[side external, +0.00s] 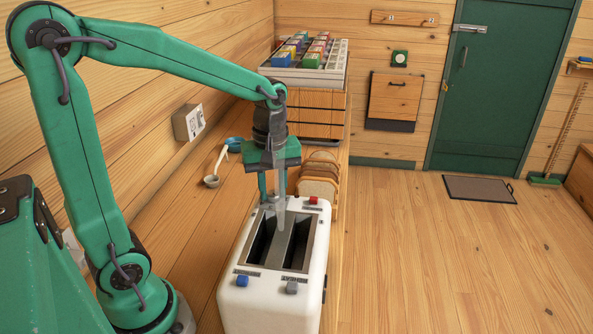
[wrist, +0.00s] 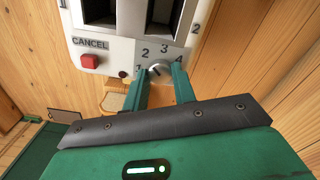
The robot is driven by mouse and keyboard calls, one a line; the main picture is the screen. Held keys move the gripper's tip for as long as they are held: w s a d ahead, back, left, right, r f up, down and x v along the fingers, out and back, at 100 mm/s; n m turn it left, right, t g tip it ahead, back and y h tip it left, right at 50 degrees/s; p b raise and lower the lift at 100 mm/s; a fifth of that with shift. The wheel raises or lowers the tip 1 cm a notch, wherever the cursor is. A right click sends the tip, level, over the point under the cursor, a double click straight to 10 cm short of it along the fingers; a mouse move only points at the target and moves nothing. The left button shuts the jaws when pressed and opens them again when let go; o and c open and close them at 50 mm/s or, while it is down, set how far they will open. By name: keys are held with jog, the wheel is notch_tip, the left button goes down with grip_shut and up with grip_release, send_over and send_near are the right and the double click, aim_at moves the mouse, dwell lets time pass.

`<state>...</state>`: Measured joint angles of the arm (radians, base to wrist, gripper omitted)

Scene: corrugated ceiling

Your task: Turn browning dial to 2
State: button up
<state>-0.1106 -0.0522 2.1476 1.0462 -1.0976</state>
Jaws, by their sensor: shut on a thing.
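A white toaster (side external: 228,287) with two dark slots stands on the wooden counter. In the wrist view its end panel (wrist: 118,52) carries a red CANCEL button (wrist: 90,61) and a pale browning dial (wrist: 157,69) ringed by the numbers 1 to 4. My gripper (wrist: 156,76) is shut on the dial, one green finger on each side. A short dark mark shows on the dial, but which number it points at is hard to tell. In the side view my gripper (side external: 273,205) reaches down at the toaster's far end, and the dial is hidden there.
A rack of bread slices (side external: 321,180) stands just behind the toaster. A tray of coloured boxes (side external: 335,72) sits farther back.

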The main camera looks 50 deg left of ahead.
aim_at(273, 193)
jog(key=shift+n, duration=0.4)
jog(key=o, duration=1)
jog(key=shift+r, duration=3.95)
